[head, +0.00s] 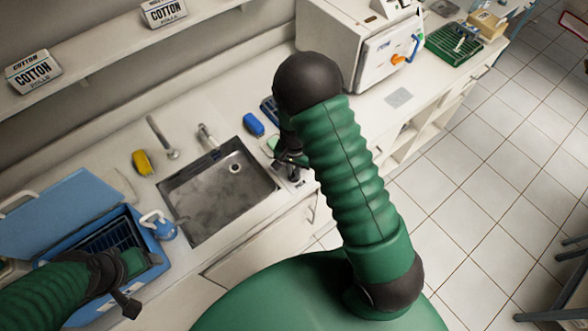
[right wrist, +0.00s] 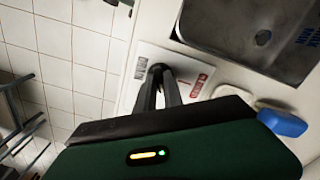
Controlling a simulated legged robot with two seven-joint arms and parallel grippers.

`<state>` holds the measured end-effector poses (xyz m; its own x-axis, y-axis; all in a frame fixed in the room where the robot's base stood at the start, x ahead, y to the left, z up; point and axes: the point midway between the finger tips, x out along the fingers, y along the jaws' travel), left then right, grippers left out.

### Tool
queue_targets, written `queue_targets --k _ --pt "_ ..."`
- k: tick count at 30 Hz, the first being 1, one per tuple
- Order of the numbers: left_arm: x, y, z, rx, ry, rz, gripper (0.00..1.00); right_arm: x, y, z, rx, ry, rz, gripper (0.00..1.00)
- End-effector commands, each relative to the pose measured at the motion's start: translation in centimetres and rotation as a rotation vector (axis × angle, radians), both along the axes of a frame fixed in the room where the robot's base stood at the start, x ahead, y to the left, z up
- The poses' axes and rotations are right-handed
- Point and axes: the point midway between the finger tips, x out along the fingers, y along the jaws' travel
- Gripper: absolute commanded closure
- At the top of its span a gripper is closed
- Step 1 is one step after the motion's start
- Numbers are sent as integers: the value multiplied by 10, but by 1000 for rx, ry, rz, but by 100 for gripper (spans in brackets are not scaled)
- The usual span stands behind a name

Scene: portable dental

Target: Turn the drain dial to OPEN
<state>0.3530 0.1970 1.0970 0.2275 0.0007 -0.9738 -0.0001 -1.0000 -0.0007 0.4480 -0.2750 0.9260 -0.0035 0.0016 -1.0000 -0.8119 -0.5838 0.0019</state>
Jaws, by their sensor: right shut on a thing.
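The drain dial (right wrist: 158,68) is a small dark knob on a white plate (right wrist: 188,62) beside the sink, seen in the right wrist view. The plate has a dark-lettered label to the dial's left and a red label to its right; I cannot read either surely. My right gripper (right wrist: 160,74) is shut on the dial, and its fingers hide most of it, so I cannot tell its setting. In the head view my right gripper (head: 291,163) is at the plate, partly hidden by my arm. My left gripper (head: 126,300) is over the blue cooler; its jaws are unclear.
The steel sink (head: 215,195) lies left of the plate. The open blue cooler (head: 152,272) and a blue jug (head: 163,230) stand left. A white machine (head: 345,45) stands behind right.

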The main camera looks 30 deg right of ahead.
Motion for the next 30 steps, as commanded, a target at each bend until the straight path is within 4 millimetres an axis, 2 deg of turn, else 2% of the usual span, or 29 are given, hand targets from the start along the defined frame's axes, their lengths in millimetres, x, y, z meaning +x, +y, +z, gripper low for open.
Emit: queue_targets --k 1,17,18,22,23,30 --pt "0 0 1 0 0 0 29 5 -2 3 -4 -13 -11 100" --pt "0 0 2 0 0 0 29 5 -2 3 -5 -15 -40 100" --pt "0 0 2 0 0 0 29 6 -2 3 -5 -15 -40 86" --pt "0 0 2 0 0 0 29 4 -2 3 -4 -11 -39 69" --pt "0 0 2 0 0 0 29 4 -2 2 -3 -11 -39 66" --pt "0 0 1 0 0 0 29 2 -1 1 -2 -5 -37 66"
